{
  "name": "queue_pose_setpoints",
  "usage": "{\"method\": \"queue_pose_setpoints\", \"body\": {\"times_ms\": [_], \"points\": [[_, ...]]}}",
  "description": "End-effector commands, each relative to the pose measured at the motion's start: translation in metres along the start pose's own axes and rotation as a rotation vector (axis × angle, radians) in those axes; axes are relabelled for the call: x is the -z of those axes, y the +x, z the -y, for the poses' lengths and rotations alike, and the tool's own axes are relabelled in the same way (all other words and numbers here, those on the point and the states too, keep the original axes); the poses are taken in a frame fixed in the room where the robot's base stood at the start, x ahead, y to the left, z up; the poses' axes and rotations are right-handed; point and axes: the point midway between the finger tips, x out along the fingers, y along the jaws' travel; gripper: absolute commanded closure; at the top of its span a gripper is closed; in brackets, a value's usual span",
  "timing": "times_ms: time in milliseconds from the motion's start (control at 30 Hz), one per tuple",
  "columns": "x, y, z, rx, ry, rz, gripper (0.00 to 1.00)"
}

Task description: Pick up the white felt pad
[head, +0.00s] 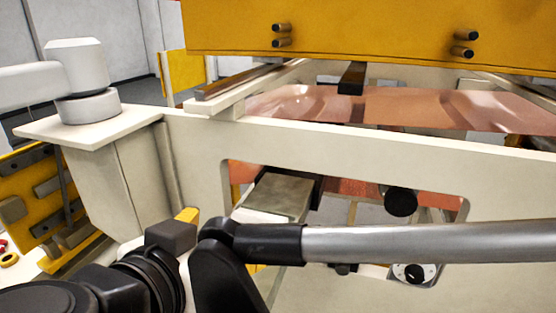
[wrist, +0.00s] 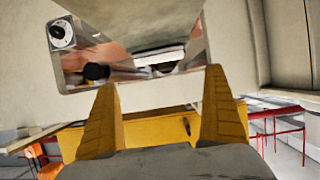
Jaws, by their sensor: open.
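I cannot make out the white felt pad for certain in either view. A flat grey-green block (head: 280,193) with a pale front edge sticks out of the opening in the cream machine frame (head: 370,150) in the head view. A large grey slab (wrist: 140,18) fills the top of the wrist view, close ahead of my gripper. My gripper (wrist: 161,80) shows two yellow ribbed fingers, spread wide apart with nothing held between them. In the head view, my dark arm covers the area below the block.
Copper foil (head: 400,107) runs across behind the frame, under a yellow beam (head: 370,30). A black knob (head: 401,201) and a dial (head: 413,272) sit right of the block. A white cylinder (head: 88,107) stands on a ledge at left. A red-framed table (wrist: 275,125) shows in the wrist view.

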Motion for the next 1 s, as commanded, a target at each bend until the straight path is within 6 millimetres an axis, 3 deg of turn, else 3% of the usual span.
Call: {"method": "queue_pose_setpoints", "body": {"times_ms": [200,467,700,1000], "points": [[-0.003,0.037,-0.001,-0.005,0.002,0.000,0.00],[-0.005,0.061,-0.001,-0.003,0.001,0.000,0.00],[-0.011,0.098,-0.002,-0.004,0.002,0.000,0.00],[-0.009,0.105,-0.002,-0.001,0.000,0.000,0.00]]}}
